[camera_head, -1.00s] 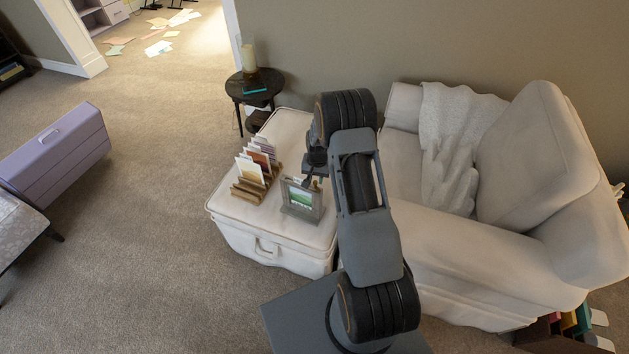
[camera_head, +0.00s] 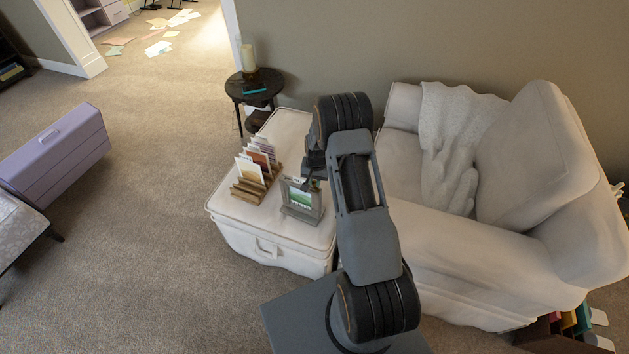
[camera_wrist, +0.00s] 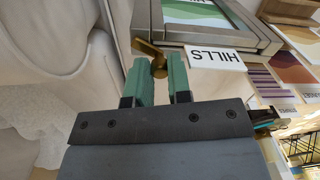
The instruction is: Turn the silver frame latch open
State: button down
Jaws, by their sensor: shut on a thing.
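The silver-grey picture frame (camera_head: 302,212) stands on the white ottoman-like trunk and holds a green landscape picture. It also shows at the top of the wrist view (camera_wrist: 215,38). A brass-coloured latch (camera_wrist: 150,54) sticks out at the frame's side edge. My gripper (camera_wrist: 159,76) has its two green fingers close on either side of the latch and is shut on it. In the head view, my gripper (camera_head: 307,186) is at the frame's upper right corner, partly hidden by my wrist. The latch is too small to make out there.
A white card reading HILLS (camera_wrist: 215,58) is beside the frame. A wooden rack of cards (camera_head: 256,180) stands to the frame's left on the white trunk (camera_head: 225,205). A pale armchair (camera_head: 480,240) is close on the right.

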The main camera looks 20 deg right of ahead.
jog(key=shift+d+f, duration=0.1)
jog(key=shift+d, duration=0.05)
jog(key=shift+n+b, duration=0.9)
jog(key=shift+n, duration=0.1)
jog(key=shift+w+n+b, duration=0.1)
jog(key=shift+n+b, duration=0.9)
jog(key=shift+n, duration=0.8)
jog(key=c, duration=1.3)
grip_release()
jog(key=shift+c, duration=0.2)
notch_tip(320, 180, up, 14)
jog(key=shift+d, duration=0.3)
